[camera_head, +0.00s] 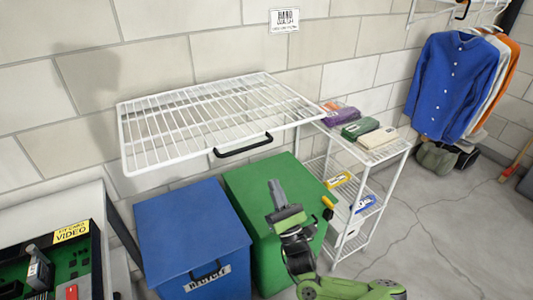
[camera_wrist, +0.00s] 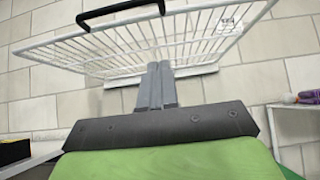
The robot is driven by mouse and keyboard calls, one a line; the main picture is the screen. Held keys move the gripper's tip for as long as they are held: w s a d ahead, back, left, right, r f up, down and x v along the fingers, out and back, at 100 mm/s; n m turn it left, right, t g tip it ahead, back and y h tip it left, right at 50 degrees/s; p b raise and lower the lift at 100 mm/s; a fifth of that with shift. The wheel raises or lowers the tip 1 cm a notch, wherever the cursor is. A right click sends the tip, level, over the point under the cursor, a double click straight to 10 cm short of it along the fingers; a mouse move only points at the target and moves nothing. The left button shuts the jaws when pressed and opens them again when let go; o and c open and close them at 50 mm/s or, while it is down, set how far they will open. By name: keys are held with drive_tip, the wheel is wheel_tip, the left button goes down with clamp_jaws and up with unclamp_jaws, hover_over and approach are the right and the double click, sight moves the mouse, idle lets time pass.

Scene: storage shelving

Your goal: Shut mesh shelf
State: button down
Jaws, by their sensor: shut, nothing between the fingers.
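The white wire mesh shelf (camera_head: 205,118) sticks out from the wall in the head view, roughly level. A black handle (camera_head: 243,146) is on its front edge. In the wrist view the mesh shelf (camera_wrist: 150,42) spans the upper part, and its black handle (camera_wrist: 120,13) is at the top left. My gripper (camera_head: 275,185) is below and in front of the shelf, over the green bin's top in the head view. The gripper (camera_wrist: 155,70) is shut and empty, its fingers together. It looks apart from the handle.
A blue recycle bin (camera_head: 190,230) and a green bin (camera_head: 250,185) stand below the shelf. A white wire rack (camera_head: 385,152) with folded cloths is at the right. Hanging clothes (camera_head: 455,85) are farther right.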

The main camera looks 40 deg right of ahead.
drive_tip(key=w+d+r, duration=0.1)
drive_tip(key=w+r, duration=0.4)
drive_tip(key=r, duration=0.4)
drive_tip(key=shift+w+d+r+b, duration=0.25)
drive_tip(key=shift+r+b, duration=0.05)
drive_tip(key=shift+r, duration=0.1)
